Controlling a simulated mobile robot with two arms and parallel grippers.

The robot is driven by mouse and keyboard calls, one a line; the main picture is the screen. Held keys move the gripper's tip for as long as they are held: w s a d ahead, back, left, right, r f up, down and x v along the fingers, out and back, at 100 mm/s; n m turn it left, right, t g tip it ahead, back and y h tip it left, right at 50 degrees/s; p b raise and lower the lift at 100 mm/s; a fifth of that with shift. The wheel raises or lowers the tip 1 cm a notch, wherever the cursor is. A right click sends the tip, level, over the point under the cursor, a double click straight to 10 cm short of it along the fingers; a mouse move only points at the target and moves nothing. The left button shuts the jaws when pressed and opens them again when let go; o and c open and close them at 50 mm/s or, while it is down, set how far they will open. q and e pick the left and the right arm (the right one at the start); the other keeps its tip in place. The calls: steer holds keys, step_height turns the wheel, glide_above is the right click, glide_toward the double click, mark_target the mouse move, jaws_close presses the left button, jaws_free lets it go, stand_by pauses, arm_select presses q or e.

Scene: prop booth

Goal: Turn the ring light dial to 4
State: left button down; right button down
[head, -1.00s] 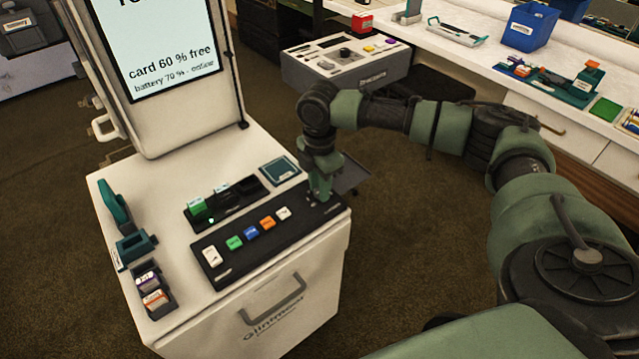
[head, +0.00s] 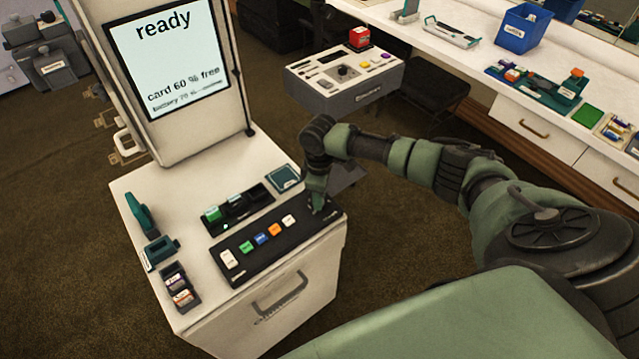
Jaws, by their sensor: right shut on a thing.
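A white booth console carries a black control panel (head: 287,243) with a row of white, green, blue and orange buttons. My right gripper (head: 318,206) points down at the panel's right end and is shut on the ring light dial there. The gripper hides the dial, so its setting cannot be read. My left gripper is not in view.
A screen (head: 178,55) reading "ready" stands at the console's back. A slotted tray (head: 236,212) with a green block, a teal stapler-like tool (head: 140,213) and a small card holder (head: 178,289) sit on the console. A grey control box (head: 345,80) stands behind.

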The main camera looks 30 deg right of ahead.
steer(key=m+p, duration=0.5)
steer(key=m, duration=0.1)
steer(key=shift+r+p, duration=0.2)
steer(key=shift+p, duration=0.1)
steer(key=m+p, duration=0.2)
steer(key=m, duration=0.2)
steer(key=m+p, duration=0.2)
steer(key=m, duration=0.1)
steer(key=shift+a+m+p, duration=0.1)
steer(key=shift+m+p, duration=0.25)
steer(key=shift+m, duration=0.05)
steer(key=m+p, duration=0.1)
steer(key=m, duration=0.1)
steer(key=shift+m, duration=0.3)
steer(key=m+p, duration=0.1)
steer(key=m, duration=0.1)
steer(key=shift+f+m, duration=0.1)
steer(key=shift+m, duration=0.3)
steer(key=m, duration=0.3)
steer(key=shift+w, duration=0.1)
steer(key=shift+m, duration=1.4)
steer(key=shift+d+m, duration=0.2)
steer(key=shift+m, duration=0.1)
